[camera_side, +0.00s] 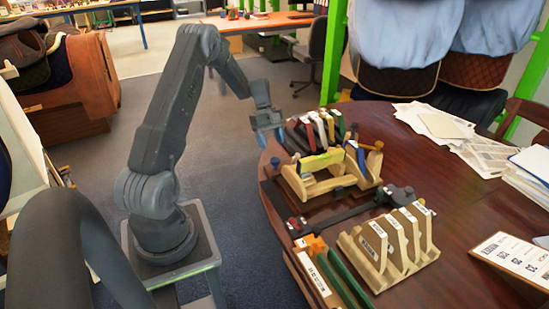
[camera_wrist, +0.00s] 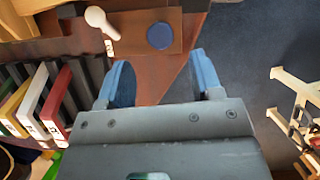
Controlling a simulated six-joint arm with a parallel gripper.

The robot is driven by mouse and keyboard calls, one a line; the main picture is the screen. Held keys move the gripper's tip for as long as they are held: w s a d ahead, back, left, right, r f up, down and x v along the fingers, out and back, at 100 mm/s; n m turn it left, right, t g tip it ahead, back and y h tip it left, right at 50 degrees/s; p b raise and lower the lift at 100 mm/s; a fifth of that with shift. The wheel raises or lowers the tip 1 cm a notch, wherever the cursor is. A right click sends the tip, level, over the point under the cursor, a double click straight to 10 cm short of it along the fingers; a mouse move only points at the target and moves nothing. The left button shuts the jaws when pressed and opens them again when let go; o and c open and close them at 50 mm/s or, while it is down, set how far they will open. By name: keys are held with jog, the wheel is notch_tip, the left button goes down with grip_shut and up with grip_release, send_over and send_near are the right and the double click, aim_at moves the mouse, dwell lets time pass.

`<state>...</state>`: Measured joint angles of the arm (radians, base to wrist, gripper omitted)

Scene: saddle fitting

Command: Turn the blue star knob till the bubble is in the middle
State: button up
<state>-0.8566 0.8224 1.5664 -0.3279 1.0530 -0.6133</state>
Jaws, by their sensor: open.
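A round blue knob (camera_wrist: 160,36) sits on a brown wooden board in the wrist view; star points cannot be made out. A small blue knob (camera_side: 275,161) also shows near the table's left edge in the side view. My gripper (camera_side: 268,137) is above that edge, apart from the knob. In the wrist view my gripper (camera_wrist: 160,68) has its two blue fingers spread with nothing between them, and the knob lies beyond the fingertips. A yellow-green bar (camera_side: 322,161) rests across a pale wooden frame (camera_side: 318,185). I cannot make out a bubble anywhere.
A white-headed knob (camera_wrist: 97,18) stands left of the blue one. A rack of coloured upright pieces (camera_side: 316,130) stands behind the frame, and a wooden slotted rack (camera_side: 388,250) in front. Papers (camera_side: 440,122) lie at the table's back right.

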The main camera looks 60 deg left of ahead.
aim_at(275, 159)
jog(key=x, duration=0.6)
jog(key=shift+f, duration=0.2)
